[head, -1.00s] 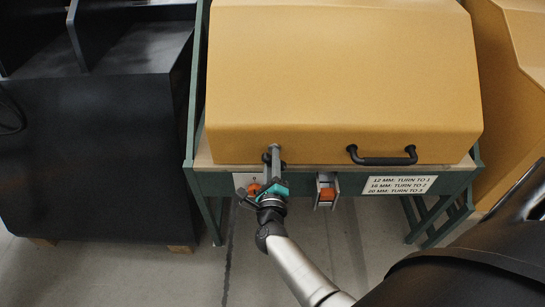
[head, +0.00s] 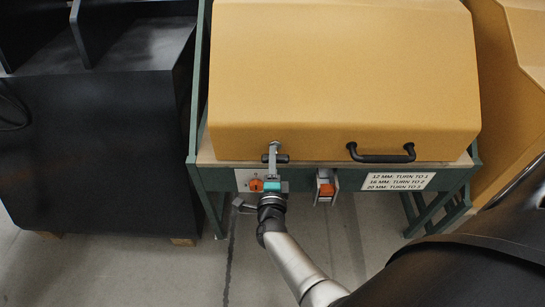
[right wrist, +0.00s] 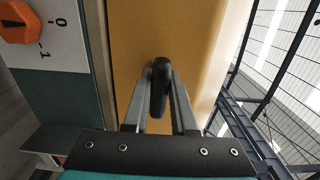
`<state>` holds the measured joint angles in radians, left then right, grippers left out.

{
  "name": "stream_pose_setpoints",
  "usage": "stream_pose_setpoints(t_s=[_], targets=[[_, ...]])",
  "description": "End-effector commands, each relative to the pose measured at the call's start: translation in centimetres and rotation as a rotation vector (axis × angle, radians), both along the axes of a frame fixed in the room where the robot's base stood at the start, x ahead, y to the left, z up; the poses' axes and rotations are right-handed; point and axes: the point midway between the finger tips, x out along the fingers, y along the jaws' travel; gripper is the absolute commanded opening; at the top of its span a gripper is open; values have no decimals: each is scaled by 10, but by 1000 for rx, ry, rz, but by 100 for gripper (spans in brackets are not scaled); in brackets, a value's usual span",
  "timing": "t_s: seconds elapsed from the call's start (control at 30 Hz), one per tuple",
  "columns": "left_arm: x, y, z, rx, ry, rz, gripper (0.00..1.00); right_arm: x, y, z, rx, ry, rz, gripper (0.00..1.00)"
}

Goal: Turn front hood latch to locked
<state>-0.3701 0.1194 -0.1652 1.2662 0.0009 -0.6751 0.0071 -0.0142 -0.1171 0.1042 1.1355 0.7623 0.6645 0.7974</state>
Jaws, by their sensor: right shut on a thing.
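The yellow hood (head: 340,70) is down on the green-framed bench. Its front latch is a small black handle (head: 284,158) at the hood's lower front edge, left of centre; in the head view it lies about level. My right gripper (head: 273,156) reaches up from below and is shut on it. In the right wrist view the black latch handle (right wrist: 160,88) sits between the two grey fingers, which partly cover it. My left gripper is not in view.
An orange rotary knob (head: 256,185) on a plate marked 0 and 1 is close beside my gripper. An orange rocker switch (head: 326,188) in a bracket is right of it. A black hood handle (head: 381,153) and a sign (head: 398,181) are further right. A black cabinet (head: 95,150) stands left.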

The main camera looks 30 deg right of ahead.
Motion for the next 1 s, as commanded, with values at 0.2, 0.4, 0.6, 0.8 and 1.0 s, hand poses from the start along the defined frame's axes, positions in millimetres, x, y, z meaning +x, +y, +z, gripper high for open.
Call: stream_pose_setpoints(t_s=[0.2, 0.4, 0.6, 0.8, 1.0], targets=[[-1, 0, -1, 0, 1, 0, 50, 0, 0, 0, -15, 8, 0, 0], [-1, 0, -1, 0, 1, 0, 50, 0, 0, 0, -16, 9, 0, 0], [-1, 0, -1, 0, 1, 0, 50, 0, 0, 0, -14, 8, 0, 39], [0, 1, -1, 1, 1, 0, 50, 0, 0, 0, -13, 7, 0, 55], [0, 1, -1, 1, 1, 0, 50, 0, 0, 0, -12, 7, 0, 55]])
